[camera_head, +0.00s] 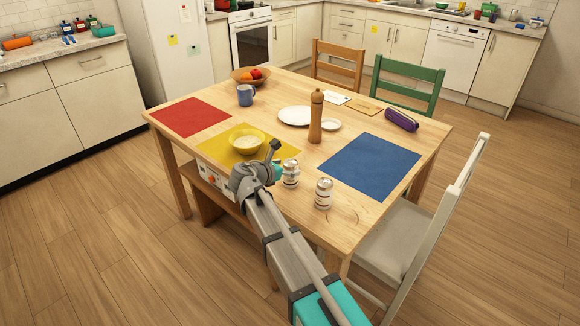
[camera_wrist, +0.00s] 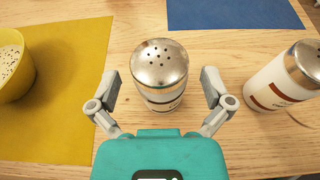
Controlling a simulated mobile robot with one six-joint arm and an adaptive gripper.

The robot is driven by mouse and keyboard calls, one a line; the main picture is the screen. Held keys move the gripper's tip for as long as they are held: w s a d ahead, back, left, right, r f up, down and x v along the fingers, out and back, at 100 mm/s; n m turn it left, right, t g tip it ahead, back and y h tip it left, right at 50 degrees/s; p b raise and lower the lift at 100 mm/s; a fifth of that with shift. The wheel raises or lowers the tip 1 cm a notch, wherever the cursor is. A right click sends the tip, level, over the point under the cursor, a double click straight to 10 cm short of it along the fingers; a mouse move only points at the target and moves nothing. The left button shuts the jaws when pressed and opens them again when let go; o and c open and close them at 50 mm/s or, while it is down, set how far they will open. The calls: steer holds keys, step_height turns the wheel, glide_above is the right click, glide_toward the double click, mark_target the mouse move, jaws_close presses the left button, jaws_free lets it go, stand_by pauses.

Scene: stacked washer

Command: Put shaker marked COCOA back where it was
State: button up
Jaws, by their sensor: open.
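Two white shakers with perforated metal caps stand upright near the table's front edge. The left shaker (camera_head: 291,174) stands just right of the yellow mat; in the wrist view this shaker (camera_wrist: 159,68) is between my fingers. The right shaker (camera_head: 324,193) stands nearer the front edge; in the wrist view this shaker (camera_wrist: 282,84) is outside my right finger, with a brown-red band on its label. I cannot read COCOA on either one. My gripper (camera_wrist: 160,84) is open around the left shaker, with gaps on both sides. In the head view my gripper (camera_head: 277,163) partly hides the mat.
A yellow bowl (camera_head: 246,139) with pale, speckled contents sits on the yellow mat (camera_head: 212,148), close on the left. A blue mat (camera_head: 368,167) lies to the right. A tall wooden mill (camera_head: 316,118) and a white plate (camera_head: 293,115) stand behind.

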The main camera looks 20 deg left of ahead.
steer(key=p+v, duration=0.3)
steer(key=v, duration=0.8)
steer(key=shift+d+f, duration=0.1)
stand_by(0.4)
